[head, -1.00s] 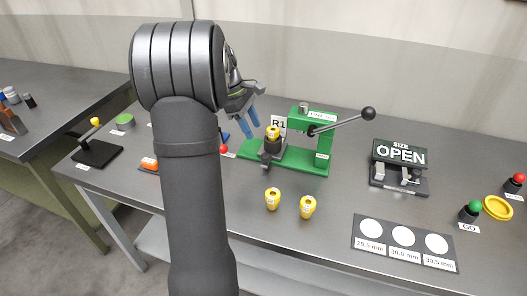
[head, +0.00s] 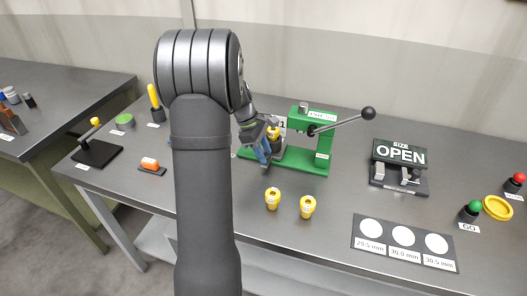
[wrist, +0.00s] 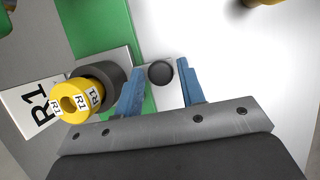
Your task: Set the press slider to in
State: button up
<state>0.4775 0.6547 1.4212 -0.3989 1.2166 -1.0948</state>
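The green press (head: 310,161) stands in the middle of the table, its black-balled lever (head: 367,114) pointing right. A yellow R1 piece (wrist: 76,102) sits in a dark round holder (wrist: 108,76) beside the R1 plate (wrist: 30,106) in the wrist view. A dark round knob (wrist: 160,74), apparently the press slider's, shows right of that holder on a pale plate. My gripper (wrist: 160,78) is open, with one blue finger on each side of the knob and gaps visible. In the head view my gripper (head: 262,153) is at the press's left front and hides much of the slider.
An orange switch (head: 150,164) lies left of my arm.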

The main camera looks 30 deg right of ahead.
grip_shut()
jog(key=s+d, duration=0.3)
jog(key=shift+s+d, duration=0.25)
jog(key=shift+o, duration=1.8)
grip_release()
jog(key=v, duration=1.7)
jog(key=shift+r, duration=0.25)
jog(key=shift+w+a, duration=0.1)
